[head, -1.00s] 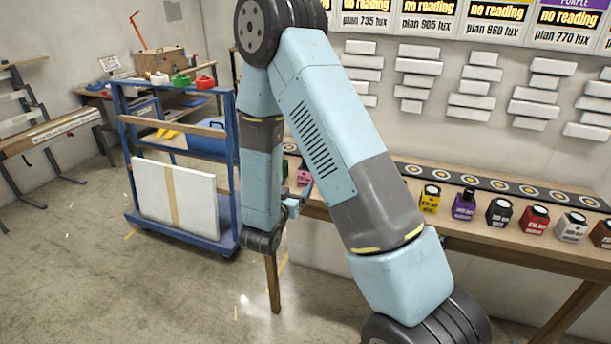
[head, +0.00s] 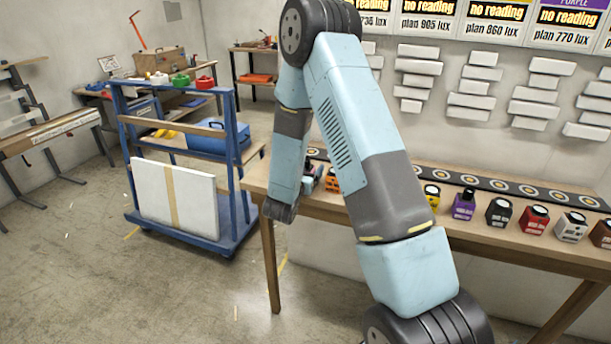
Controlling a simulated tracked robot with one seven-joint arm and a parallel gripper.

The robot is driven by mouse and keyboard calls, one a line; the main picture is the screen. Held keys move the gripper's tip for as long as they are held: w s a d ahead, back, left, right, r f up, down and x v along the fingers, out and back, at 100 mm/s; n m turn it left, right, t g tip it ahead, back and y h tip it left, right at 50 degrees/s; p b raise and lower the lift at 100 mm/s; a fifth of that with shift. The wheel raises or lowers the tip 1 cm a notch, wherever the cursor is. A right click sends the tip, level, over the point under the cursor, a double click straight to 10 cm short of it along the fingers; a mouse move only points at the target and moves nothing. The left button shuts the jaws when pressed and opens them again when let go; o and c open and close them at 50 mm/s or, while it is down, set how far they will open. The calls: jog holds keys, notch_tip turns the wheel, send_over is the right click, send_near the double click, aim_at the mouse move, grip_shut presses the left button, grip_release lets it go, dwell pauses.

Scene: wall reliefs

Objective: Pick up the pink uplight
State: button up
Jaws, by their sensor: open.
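I cannot make out the pink uplight in the head view now; my arm covers the left part of the bench where pink showed earlier. My gripper (head: 312,178) shows only in part, small, at the left end of the bench beside my forearm. It is open. Its fingertips and whatever is between them are too small and too covered to tell. An orange uplight (head: 332,181) stands just right of my gripper, partly behind my arm.
On the wooden bench (head: 254,182) stand yellow (head: 431,196), purple (head: 464,204), black (head: 498,212), red (head: 534,219) and white (head: 571,226) uplights. A dark strip with ringed spots (head: 528,189) runs behind them. A blue cart (head: 228,235) with a white panel (head: 175,198) stands left of the bench.

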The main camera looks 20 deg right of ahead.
jog(key=shift+w+d, duration=0.2)
jog(key=shift+w, duration=0.05)
jog(key=c, duration=1.1)
jog(key=shift+r, duration=0.1)
jog(key=shift+c, duration=0.2)
